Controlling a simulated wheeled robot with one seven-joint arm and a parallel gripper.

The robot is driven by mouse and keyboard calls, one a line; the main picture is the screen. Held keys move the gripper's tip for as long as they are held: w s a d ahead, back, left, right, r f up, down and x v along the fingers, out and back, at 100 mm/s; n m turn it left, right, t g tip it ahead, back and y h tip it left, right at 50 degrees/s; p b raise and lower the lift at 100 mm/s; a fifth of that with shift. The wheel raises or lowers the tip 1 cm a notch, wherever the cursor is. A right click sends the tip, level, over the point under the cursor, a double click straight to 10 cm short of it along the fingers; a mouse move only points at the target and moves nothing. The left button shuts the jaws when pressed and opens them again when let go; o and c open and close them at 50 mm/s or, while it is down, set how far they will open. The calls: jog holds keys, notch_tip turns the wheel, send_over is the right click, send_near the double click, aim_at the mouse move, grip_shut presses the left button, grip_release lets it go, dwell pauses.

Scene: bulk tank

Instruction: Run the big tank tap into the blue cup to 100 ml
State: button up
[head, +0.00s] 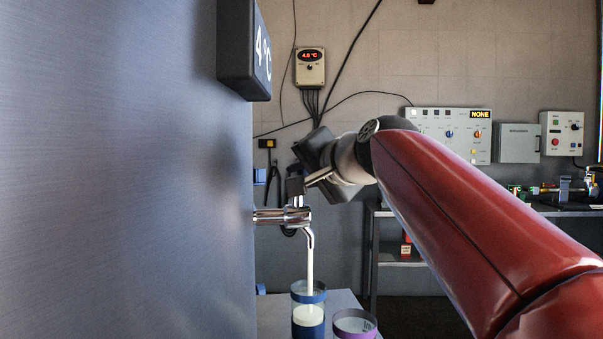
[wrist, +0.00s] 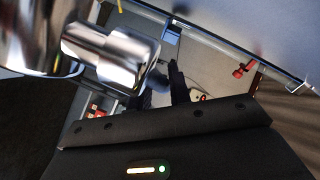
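The chrome tank tap (head: 296,215) sticks out of the big steel tank (head: 120,170), and a white stream runs from its spout. The stream falls into the blue cup (head: 308,329), a clear cup with blue bands that stands upright under the spout. White liquid shows inside it, but I cannot read its level in ml. My gripper (head: 318,152) is at the tap's lever (head: 319,178), above the spout. The wrist view shows shiny chrome metal (wrist: 110,52) close beyond my dark gripper body.
A purple-rimmed cup (head: 355,322) stands just right of the blue cup on a grey stand (head: 342,299). A tank display (head: 247,48) reads 4 °C. Control boxes hang on the back wall, including a panel (head: 450,130) showing NONE. A bench (head: 400,258) stands behind my arm.

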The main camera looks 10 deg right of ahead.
jog(key=o, duration=0.4)
jog(key=shift+o, duration=0.2)
jog(key=v, duration=0.7)
jog(key=shift+s+d, duration=0.15)
jog(key=shift+s, duration=0.25)
